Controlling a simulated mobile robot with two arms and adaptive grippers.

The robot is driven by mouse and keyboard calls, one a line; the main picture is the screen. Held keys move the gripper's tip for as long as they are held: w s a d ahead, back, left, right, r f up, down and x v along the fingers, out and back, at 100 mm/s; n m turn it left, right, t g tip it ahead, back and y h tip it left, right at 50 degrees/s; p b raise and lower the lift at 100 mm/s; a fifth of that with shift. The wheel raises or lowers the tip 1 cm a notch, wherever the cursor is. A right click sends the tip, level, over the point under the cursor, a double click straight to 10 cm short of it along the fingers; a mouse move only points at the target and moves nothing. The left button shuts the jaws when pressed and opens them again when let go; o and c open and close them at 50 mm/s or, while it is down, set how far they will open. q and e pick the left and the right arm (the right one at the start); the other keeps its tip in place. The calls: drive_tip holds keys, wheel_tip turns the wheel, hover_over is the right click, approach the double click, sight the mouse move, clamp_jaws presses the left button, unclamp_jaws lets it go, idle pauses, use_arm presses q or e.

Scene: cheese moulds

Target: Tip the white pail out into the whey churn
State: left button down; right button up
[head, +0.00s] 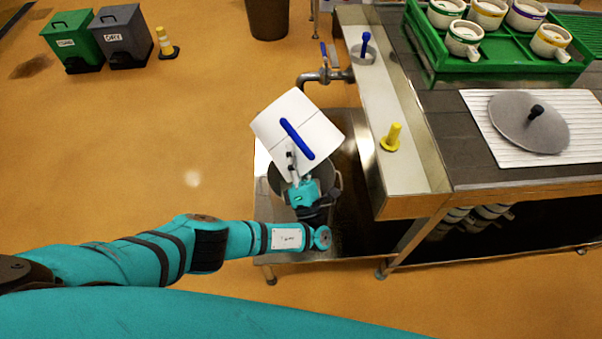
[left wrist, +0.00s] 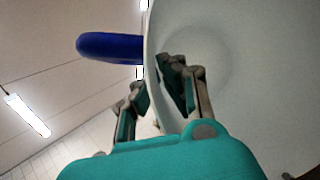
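The white pail (head: 322,130) with its blue handle (head: 297,138) is strongly tilted in the head view, above the whey churn. My left gripper (head: 292,152) holds it from the near side. In the left wrist view the gripper's fingers (left wrist: 152,85) straddle the pail's wall, one on each side. The pale curved inside of the pail (left wrist: 245,60) fills the right, and the blue handle (left wrist: 108,47) sticks out to the left. The grey metal churn (head: 275,182) stands below, partly hidden by pail and gripper. The pail's contents and any pouring stream cannot be seen.
The churn stands on a low metal stand (head: 262,212) beside the steel worktable (head: 415,150). A tap (head: 325,76) reaches out just behind the pail.

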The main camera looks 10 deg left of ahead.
use_arm(q)
drive_tip(key=shift+s+d+f+m+t, duration=0.1)
drive_tip(key=shift+s+d+m+t, duration=0.15)
drive_tip(key=shift+d+t, duration=0.2)
drive_tip(key=shift+d+f+m+b, duration=0.1)
drive_tip(key=shift+d+m+b, duration=0.05)
drive_tip(key=shift+m+b, duration=0.25)
drive_tip(key=shift+s+d+f+m+t+b, duration=0.15)
drive_tip(key=shift+s+d+m+t+b, duration=0.25)
drive_tip(key=shift+t, duration=0.35)
idle(0.4)
